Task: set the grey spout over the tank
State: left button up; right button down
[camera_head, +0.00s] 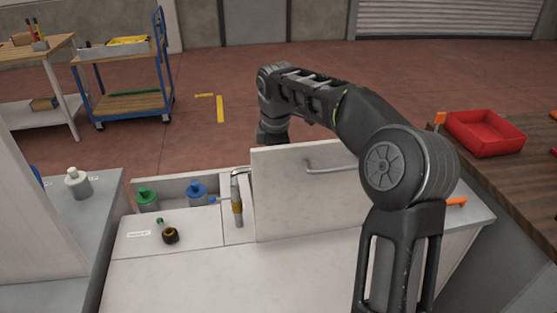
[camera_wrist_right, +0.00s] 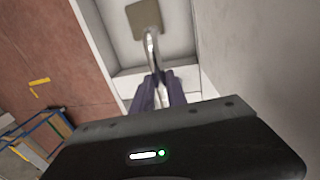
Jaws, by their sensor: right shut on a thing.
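The grey spout (camera_wrist_right: 150,48) is a thin curved metal tube in the right wrist view. My right gripper (camera_wrist_right: 157,76) is shut on it, with both fingers close together around its near end. The spout reaches over a white-walled recess, seemingly the tank (camera_wrist_right: 125,87), with a beige square piece (camera_wrist_right: 145,18) beyond it. In the head view a short curved part of the spout (camera_head: 240,171) shows left of an upright white panel (camera_head: 290,210). My right wrist (camera_head: 272,133) points down behind that panel, so its fingers are hidden there. My left gripper is out of view.
The panel carries a bar handle (camera_head: 325,170). A red tray (camera_head: 485,133) sits on the right bench. The near worktop is clear.

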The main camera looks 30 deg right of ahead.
jog(key=shift+s, duration=0.1)
jog(key=c, duration=1.3)
grip_release()
jog(key=shift+r, duration=0.15)
jog(key=r, duration=0.2)
jog(key=s+r, duration=0.1)
jog(key=r, duration=0.4)
jog(key=shift+s+a+r, duration=0.2)
jog(key=shift+a, duration=0.1)
